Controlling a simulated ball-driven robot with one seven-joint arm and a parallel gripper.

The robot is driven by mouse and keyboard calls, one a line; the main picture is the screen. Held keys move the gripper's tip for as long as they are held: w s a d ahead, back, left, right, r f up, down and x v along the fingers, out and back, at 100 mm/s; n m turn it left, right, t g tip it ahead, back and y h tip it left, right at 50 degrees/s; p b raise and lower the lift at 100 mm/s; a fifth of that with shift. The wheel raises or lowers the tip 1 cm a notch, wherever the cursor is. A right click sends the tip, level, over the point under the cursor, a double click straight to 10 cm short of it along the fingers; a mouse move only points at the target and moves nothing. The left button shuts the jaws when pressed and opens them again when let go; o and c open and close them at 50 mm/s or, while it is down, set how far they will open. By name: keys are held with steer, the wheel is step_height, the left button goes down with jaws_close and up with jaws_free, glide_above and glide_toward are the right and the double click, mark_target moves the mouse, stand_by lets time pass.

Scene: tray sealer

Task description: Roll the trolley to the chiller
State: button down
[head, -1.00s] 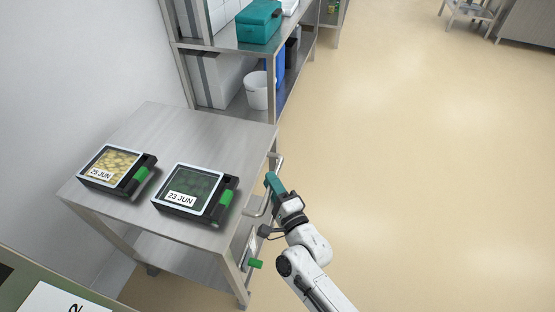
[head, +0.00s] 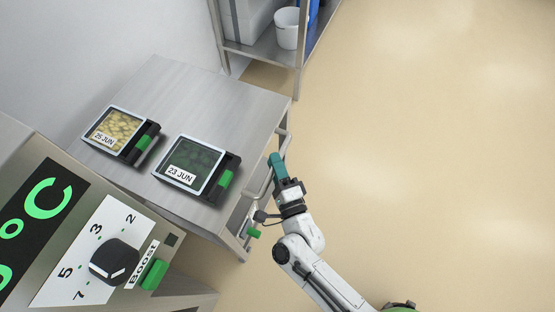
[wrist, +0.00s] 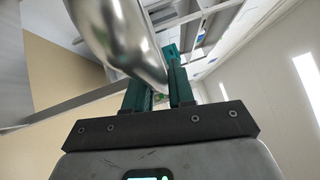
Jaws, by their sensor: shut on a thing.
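The trolley (head: 215,95) is a steel table with a flat top, left of centre in the head view. Two black-framed trays lie on it: one with yellow pieces marked 25 JUN (head: 118,130) and one with dark green contents marked 23 JUN (head: 192,165). My gripper (head: 276,162), with teal fingers, is shut on the trolley's side handle (head: 284,146). In the wrist view the shiny handle bar (wrist: 120,40) is at the teal fingers (wrist: 160,85). A grey-beige machine with a green °C display (head: 35,205) stands at lower left; I cannot tell whether it is the chiller.
The machine has a black dial (head: 114,262) and a green BOOST button (head: 154,274), close to the trolley's near left side. A steel shelf with a white bucket (head: 287,28) stands beyond the trolley. The beige floor (head: 430,150) to the right is clear.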

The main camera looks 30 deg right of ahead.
steer(key=shift+s+a+f, duration=0.15)
steer(key=shift+s+a, duration=0.05)
steer(key=shift+a, duration=0.05)
steer(key=c, duration=1.2)
jaws_free()
steer(key=shift+a, duration=0.1)
steer(key=shift+c, duration=0.2)
steer(key=shift+o, duration=0.8)
steer(key=b+v, duration=0.1)
steer(key=v, duration=0.9)
steer(key=shift+s, duration=0.4)
